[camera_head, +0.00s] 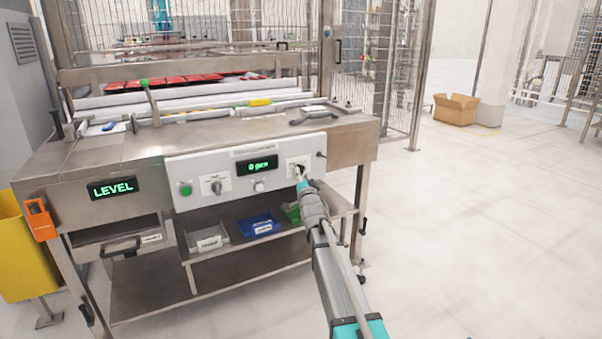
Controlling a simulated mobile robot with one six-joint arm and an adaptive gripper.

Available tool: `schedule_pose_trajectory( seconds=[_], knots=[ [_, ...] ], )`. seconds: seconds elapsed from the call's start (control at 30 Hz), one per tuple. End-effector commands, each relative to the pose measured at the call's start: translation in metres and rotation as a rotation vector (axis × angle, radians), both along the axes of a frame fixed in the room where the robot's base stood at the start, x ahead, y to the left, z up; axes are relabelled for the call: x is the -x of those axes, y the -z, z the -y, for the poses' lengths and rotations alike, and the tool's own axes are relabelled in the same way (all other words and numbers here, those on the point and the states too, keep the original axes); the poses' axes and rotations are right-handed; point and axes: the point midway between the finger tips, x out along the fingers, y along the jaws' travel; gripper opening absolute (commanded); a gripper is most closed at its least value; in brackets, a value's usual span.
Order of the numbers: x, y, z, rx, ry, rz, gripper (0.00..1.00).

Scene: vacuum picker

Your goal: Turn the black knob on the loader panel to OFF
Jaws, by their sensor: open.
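The loader panel (226,170) is a light plate on the front of the steel loader bench. The black knob (299,168) is at its right end, small and partly hidden by my gripper; which way it points cannot be made out. My gripper (300,178) reaches up from the lower right, with its tip right at this knob. Whether the fingers touch it or are around it cannot be told. The gripper is open.
The panel also carries a green button (186,189), a selector (216,185), a green-lit display (263,164) and a pale knob (259,186). Bins, including a blue one (259,226), sit on the shelf below. The floor at right is clear, with a cardboard box (455,110) farther back.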

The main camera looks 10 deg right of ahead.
Motion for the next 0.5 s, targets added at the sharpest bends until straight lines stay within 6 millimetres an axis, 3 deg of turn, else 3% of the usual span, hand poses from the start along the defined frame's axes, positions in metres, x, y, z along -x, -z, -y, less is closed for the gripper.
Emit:
schedule_pose_trajectory(
  seconds=[0.47, 0.5],
  knots=[
    [-0.0073, -0.002, -0.0003, 0.0, 0.0, 0.0, 0.57],
    [-0.0073, -0.002, -0.0003, 0.0, 0.0, 0.0, 0.5]
  ],
)
